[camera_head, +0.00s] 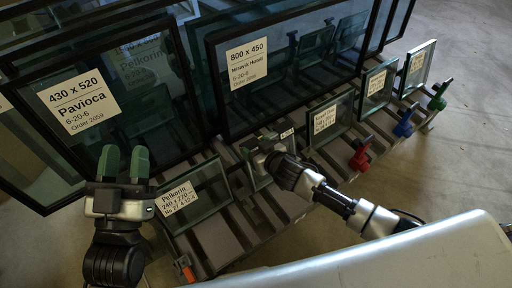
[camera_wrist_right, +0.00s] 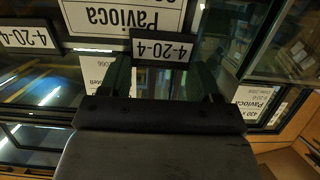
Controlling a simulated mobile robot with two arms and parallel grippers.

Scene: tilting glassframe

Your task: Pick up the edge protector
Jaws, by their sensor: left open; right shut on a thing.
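No piece in view can be clearly told as the edge protector. My right gripper (camera_head: 266,150) reaches in from the right to a small glass pane (camera_head: 257,176) in the middle of the slatted rack and is shut on it. In the right wrist view, a label reading 4-20-4 (camera_wrist_right: 161,51) shows between the green fingers (camera_wrist_right: 161,78); the contact itself is hard to see. My left gripper (camera_head: 125,163) is open and empty, fingers up, in front of the large black-framed Pavioca pane (camera_head: 150,65) and left of the Pelkorin pane (camera_head: 196,194).
The slatted rack (camera_head: 222,240) holds several glass panes, including a large 800 x 450 pane (camera_head: 285,95). Red (camera_head: 360,154), blue (camera_head: 405,122) and green (camera_head: 438,96) clamp-like pieces stand along its right front. A small orange piece (camera_head: 186,270) is at the bottom. Open floor lies at right.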

